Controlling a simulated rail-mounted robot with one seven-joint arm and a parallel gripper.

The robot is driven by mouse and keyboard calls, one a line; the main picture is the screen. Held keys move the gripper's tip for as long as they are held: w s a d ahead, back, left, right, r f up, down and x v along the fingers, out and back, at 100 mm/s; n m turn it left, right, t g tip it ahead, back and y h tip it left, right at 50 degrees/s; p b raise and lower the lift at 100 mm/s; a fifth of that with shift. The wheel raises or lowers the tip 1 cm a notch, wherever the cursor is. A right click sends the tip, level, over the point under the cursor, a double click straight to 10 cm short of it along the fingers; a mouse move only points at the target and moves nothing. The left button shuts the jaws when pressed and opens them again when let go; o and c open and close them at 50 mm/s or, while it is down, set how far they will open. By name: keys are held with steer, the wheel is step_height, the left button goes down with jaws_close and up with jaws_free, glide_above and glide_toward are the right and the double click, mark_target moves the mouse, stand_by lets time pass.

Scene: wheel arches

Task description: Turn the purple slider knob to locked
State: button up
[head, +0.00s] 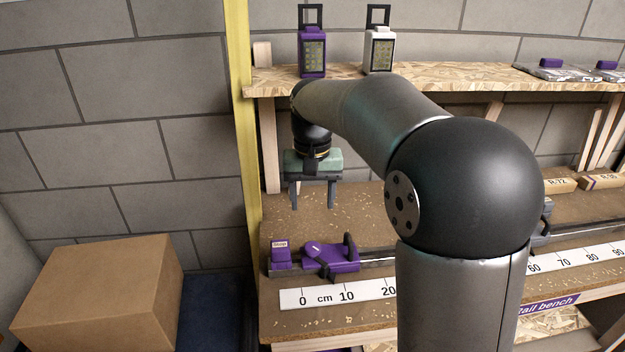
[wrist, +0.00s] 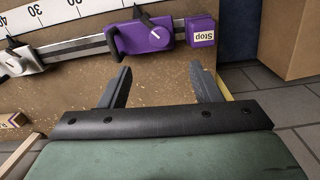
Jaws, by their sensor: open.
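The purple slider (head: 340,259) sits on a metal rail near the low end of the scale, beside a purple stop block (head: 281,254). A purple knob with a small white mark (head: 316,249) is on its top, and a dark upright handle stands at its right end. In the wrist view the slider (wrist: 150,37) lies just beyond the fingertips, with the stop block (wrist: 201,30) to its right. My gripper (head: 313,202) is open and empty, pointing down above the bench behind the slider. Its two fingers also show in the wrist view (wrist: 160,78), apart from the slider.
A white centimetre scale (head: 345,294) runs along the bench front. A second, grey slider (wrist: 22,56) is farther along the rail, partly hidden by my arm in the head view. A shelf (head: 345,78) with two handheld devices is above. A cardboard box (head: 95,295) stands at left.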

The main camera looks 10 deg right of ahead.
steer(key=shift+r, duration=2.2)
steer(key=s+d+f, duration=0.1)
steer(key=s+f, duration=0.4)
steer(key=s, duration=0.3)
steer(key=s+d+f+n, duration=0.1)
steer(key=s+f, duration=0.4)
steer(key=s, duration=0.4)
steer(key=s+d+f, duration=0.1)
steer(key=s+f, duration=0.4)
steer(key=s, duration=0.4)
steer(key=shift+d+n, duration=0.4)
steer(key=shift+f, duration=0.1)
